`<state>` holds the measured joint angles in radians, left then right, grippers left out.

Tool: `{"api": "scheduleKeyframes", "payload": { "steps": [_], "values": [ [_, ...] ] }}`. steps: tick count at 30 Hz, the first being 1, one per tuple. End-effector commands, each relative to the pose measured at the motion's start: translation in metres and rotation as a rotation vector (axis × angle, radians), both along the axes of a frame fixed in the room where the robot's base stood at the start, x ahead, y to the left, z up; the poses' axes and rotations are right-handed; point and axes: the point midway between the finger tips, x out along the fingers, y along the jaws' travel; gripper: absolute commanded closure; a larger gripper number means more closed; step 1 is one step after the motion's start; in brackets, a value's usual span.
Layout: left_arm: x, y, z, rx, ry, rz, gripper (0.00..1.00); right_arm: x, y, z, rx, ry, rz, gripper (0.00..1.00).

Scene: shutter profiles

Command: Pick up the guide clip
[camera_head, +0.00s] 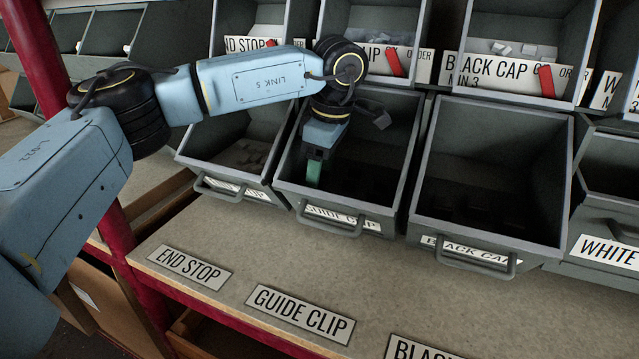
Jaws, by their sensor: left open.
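My left gripper (313,172) reaches down into the lower middle bin (405,175), whose front label appears to read GUIDE CLIP. Its green fingertip part is inside the bin, toward the left wall. The gripper is open, and I see nothing held in it. The bin's inside is dark, and any guide clips on its floor cannot be made out clearly. Whether the fingers touch anything is hidden. A GUIDE CLIP label (300,313) is on the shelf's front edge below. My right gripper is not in view.
An END STOP bin (190,160) with grey pieces stands left, and a dark BLACK CAP bin (560,190) stands right. Upper bins with red-marked labels sit above. Bin walls and front handles surround the gripper. The shelf strip (400,290) in front is clear. A red post (45,60) stands at left.

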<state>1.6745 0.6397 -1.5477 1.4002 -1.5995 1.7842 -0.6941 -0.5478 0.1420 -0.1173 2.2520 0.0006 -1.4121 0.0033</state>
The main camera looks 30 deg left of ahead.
Motion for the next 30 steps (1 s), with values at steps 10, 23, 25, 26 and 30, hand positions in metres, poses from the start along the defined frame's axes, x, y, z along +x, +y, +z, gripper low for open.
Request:
{"api": "scheduleKeyframes", "payload": {
  "steps": [10, 23, 25, 26, 30],
  "values": [
    [0.0, 0.0001, 0.0, 0.0, 0.0, 0.0, 0.55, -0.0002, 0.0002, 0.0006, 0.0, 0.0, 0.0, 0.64],
    [0.0, 0.0, 0.0001, 0.0, 0.0, 0.0, 0.84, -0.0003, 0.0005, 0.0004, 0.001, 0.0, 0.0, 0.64],
    [0.0, 0.0, 0.0004, 0.0, 0.0, 0.0, 0.84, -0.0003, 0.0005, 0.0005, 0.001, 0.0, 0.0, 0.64],
    [0.0, 0.0, 0.0008, 0.0, 0.0, 0.0, 0.84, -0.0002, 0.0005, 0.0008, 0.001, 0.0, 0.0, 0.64],
    [0.0002, -0.0001, 0.0074, -0.001, -0.001, 0.0, 0.84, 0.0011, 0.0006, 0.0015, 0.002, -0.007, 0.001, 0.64]
  ]
}}
